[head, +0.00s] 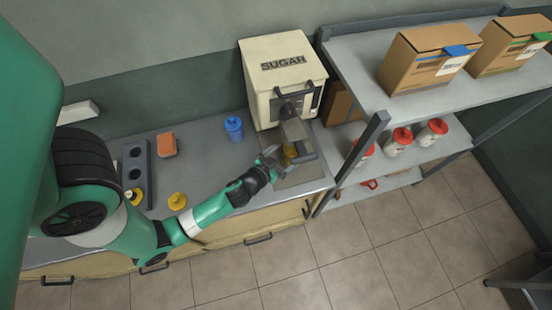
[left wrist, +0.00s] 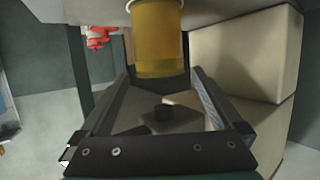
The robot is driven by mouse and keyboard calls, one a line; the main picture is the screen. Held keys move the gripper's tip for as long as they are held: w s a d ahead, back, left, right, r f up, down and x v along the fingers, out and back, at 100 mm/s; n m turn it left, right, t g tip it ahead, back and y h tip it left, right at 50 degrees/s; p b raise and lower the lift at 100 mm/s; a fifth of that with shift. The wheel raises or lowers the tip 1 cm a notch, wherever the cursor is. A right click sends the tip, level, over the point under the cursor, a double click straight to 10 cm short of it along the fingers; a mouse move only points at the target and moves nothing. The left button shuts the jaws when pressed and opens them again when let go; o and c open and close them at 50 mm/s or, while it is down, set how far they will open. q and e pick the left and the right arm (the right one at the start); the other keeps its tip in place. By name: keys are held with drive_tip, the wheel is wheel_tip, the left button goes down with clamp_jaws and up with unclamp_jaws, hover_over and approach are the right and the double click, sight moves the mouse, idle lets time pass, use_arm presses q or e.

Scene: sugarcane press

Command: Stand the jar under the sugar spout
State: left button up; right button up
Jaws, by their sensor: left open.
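The jar (head: 290,152) is a small amber-yellow vessel on the counter in front of the cream sugar dispenser (head: 284,72). The spout (head: 292,128) juts from the dispenser's front, close to the jar. I cannot tell whether the jar is exactly beneath it. My left gripper (head: 286,157) is open at the jar. In the left wrist view the jar (left wrist: 158,40) shows between and slightly beyond the fingertips, with gaps visible beside it. My right gripper is not in view.
A blue cup (head: 233,128), an orange block (head: 166,144), a grey holed rack (head: 137,170) and a yellow round piece (head: 177,201) stand on the counter to the left. A metal shelf (head: 352,70) with boxes and red-lidded jars (head: 402,139) bounds the right side.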

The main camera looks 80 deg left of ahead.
use_arm(q)
drive_tip(key=b+v, duration=0.1)
drive_tip(key=v, duration=0.6)
drive_tip(key=shift+s+d, duration=0.2)
drive_tip(key=shift+s, duration=0.05)
drive_tip(key=shift+r, duration=0.15)
